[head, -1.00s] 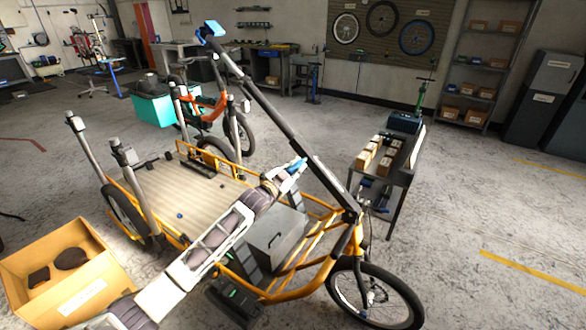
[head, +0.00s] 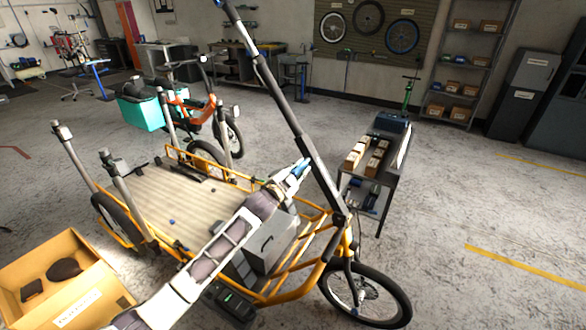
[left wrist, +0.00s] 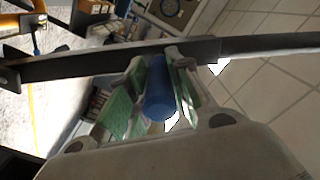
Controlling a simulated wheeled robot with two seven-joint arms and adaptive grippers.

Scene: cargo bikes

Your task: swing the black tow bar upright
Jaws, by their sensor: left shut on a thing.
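The black tow bar (head: 288,112) rises from its pivot at the front of the yellow cargo bike (head: 286,293) and leans up to the left. Its upper end is cut off by the top of the head view. My left gripper (head: 302,168) is at the lower part of the bar, reaching from the left. In the left wrist view, its green-padded fingers are shut on a blue handle (left wrist: 159,90), and the bar (left wrist: 110,62) runs across just beyond the fingertips. My right gripper is not in view.
The bike's wooden deck (head: 205,207) and grey box (head: 267,248) lie under my left arm. A cart with small boxes (head: 372,180) stands right of the bar. An open cardboard box (head: 95,306) is at lower left. Floor at right is clear.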

